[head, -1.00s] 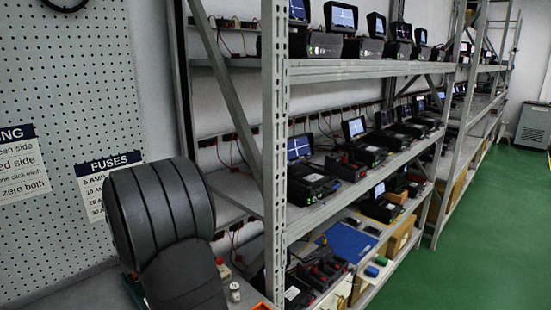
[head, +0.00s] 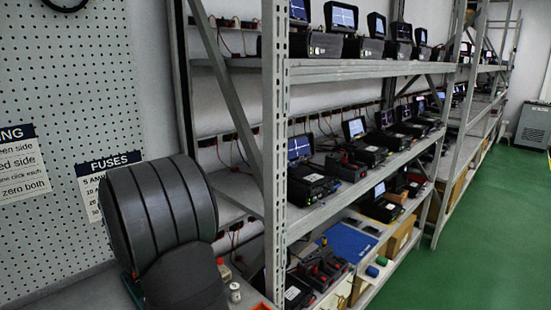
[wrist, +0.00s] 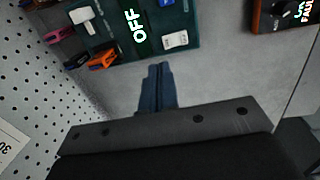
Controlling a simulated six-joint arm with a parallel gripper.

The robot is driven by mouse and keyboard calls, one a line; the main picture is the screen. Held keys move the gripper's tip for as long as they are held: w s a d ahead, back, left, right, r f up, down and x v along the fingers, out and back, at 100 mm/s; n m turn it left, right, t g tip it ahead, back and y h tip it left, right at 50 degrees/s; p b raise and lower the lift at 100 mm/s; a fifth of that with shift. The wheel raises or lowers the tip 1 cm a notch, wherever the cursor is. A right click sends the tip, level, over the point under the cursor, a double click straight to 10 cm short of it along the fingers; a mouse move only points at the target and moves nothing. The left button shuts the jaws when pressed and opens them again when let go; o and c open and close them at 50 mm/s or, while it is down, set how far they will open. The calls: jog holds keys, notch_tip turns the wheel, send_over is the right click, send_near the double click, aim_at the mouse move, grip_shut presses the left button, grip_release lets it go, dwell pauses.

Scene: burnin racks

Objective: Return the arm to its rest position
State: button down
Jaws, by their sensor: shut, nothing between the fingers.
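My gripper (wrist: 158,88) shows in the wrist view with its two dark blue fingers shut together and nothing between them. It is over a bare grey bench surface (wrist: 225,75), apart from the things on it. In the head view my dark arm link stands at the lower left, in front of the pegboard, and hides part of the bench. The gripper itself cannot be seen there.
A green device marked OFF (wrist: 140,25) and orange-and-black clips (wrist: 103,59) lie beyond the fingers. An orange-and-black meter (wrist: 285,14) is at upper right. The pegboard (head: 85,90) is close at left. A metal rack post (head: 274,150) stands right of my arm, with loaded shelves behind.

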jog(key=w+a+r+t+y, duration=0.1)
jog(key=w+a+r+t, duration=0.2)
jog(key=r, duration=0.4)
jog(key=shift+w+a+r, duration=0.3)
jog(key=shift+w+a, duration=0.3)
jog(key=shift+a, duration=0.2)
jog(key=c, duration=2.1)
grip_release()
jog(key=o, duration=0.7)
jog(key=shift+c, duration=0.2)
jog(key=o, duration=1.4)
jog(key=w+d, duration=0.1)
jog(key=d, duration=0.2)
jog(key=w+d+g, duration=0.1)
jog(key=w+d, duration=0.1)
jog(key=d, duration=0.1)
jog(key=w+d+g+h, duration=0.1)
jog(key=w+d, duration=0.1)
jog(key=d, duration=0.1)
jog(key=shift+d, duration=0.3)
jog(key=shift+o, duration=0.2)
jog(key=w+d+g, duration=0.2)
jog(key=d, duration=0.5)
notch_tip(320, 180, down, 10)
jog(key=shift+s+r, duration=0.2)
